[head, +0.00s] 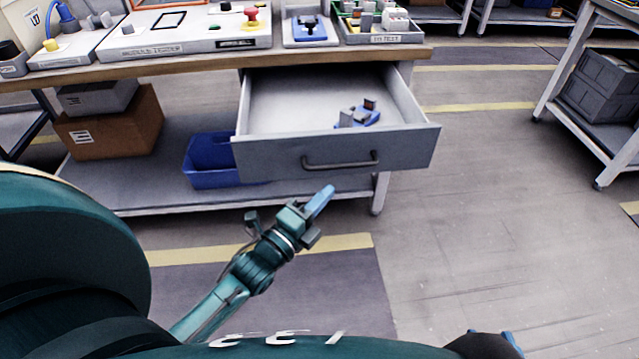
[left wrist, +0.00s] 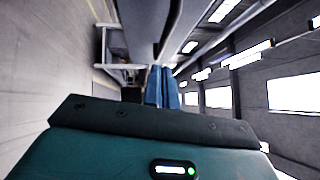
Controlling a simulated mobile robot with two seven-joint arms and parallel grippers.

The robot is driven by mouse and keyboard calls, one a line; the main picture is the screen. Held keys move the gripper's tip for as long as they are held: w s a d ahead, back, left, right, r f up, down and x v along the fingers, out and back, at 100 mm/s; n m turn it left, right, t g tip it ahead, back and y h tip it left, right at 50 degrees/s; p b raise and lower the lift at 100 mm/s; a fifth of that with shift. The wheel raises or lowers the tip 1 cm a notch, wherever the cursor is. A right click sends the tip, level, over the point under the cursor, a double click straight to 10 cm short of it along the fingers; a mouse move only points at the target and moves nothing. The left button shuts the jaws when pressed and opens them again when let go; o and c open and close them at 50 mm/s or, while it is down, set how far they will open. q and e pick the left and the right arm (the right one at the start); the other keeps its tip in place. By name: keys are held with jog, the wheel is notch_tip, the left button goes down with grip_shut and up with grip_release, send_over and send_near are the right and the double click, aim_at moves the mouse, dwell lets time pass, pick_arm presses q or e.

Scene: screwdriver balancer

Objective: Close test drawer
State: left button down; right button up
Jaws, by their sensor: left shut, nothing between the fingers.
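The drawer (head: 270,158) under the workbench is pulled out, its grey front facing me. A dark bar handle (head: 340,161) is on that front. Inside lies a small blue and grey part with a brown piece (head: 358,114). My left gripper (head: 322,200) is shut and empty, its blue fingers pointing up toward the drawer front, just below the handle in the picture. I cannot tell whether it touches the drawer. The shut blue fingers also show in the left wrist view (left wrist: 161,88). A dark piece with blue bits (head: 485,345) at the bottom edge may be my right gripper, mostly cut off.
The workbench top (head: 330,54) holds panels and trays. A blue bin (head: 208,160) and a cardboard box (head: 112,128) stand on the lower shelf. A bench leg (head: 379,193) stands below the drawer's right side. The floor to the right is clear up to another bench.

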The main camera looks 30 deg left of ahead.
pick_arm(q)
jog(key=shift+w+a+r, duration=0.15)
jog(key=shift+w+a, duration=0.4)
jog(key=shift+w, duration=0.15)
jog(key=shift+w+a+r, duration=0.15)
jog(key=shift+w+a, duration=0.4)
jog(key=shift+w, duration=0.15)
pick_arm(e)
jog(key=shift+a+f, duration=0.15)
jog(key=shift+f, duration=0.15)
